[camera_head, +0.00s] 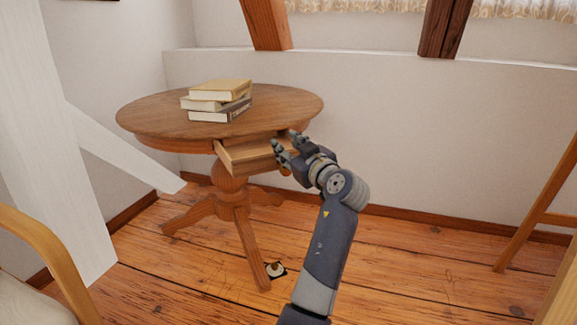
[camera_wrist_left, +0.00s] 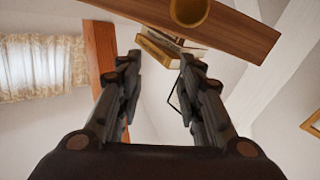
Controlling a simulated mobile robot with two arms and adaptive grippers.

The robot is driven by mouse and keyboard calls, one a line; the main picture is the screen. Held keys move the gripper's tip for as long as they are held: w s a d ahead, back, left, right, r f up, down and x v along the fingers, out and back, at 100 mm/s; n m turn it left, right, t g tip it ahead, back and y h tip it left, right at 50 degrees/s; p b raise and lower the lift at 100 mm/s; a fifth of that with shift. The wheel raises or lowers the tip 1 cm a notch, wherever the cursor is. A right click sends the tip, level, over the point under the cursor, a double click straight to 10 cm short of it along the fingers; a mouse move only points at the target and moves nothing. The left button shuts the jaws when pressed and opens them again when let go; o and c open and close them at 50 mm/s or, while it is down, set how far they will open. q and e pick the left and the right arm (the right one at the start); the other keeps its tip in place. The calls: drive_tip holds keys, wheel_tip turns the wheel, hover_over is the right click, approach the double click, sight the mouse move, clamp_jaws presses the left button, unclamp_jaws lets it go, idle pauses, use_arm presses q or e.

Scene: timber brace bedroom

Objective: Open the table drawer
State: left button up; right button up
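The round wooden table (camera_head: 160,121) stands on a pedestal with splayed feet. Its drawer (camera_head: 247,153) is partly pulled out under the near rim, and its pale inside shows. My left gripper (camera_head: 286,147) is at the drawer's right end, with its fingers apart. In the left wrist view, my left gripper (camera_wrist_left: 160,78) is open with nothing between its fingers. A brown wooden panel (camera_wrist_left: 235,30) with a round brass-coloured knob (camera_wrist_left: 189,10) shows beyond the fingertips, apparently the drawer front. I cannot tell whether a finger touches the drawer. My right gripper is not in view.
Several stacked books (camera_head: 218,98) lie on the tabletop. A white timber brace (camera_head: 120,150) stands left of the table, and a chair armrest (camera_head: 48,250) is at lower left. A wooden frame (camera_head: 535,205) is at right. A small object (camera_head: 275,269) lies on the floor.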

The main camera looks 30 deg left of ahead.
use_arm(q)
wheel_tip(320, 180, up, 3)
drive_tip(key=shift+f, duration=0.15)
idle(0.5)
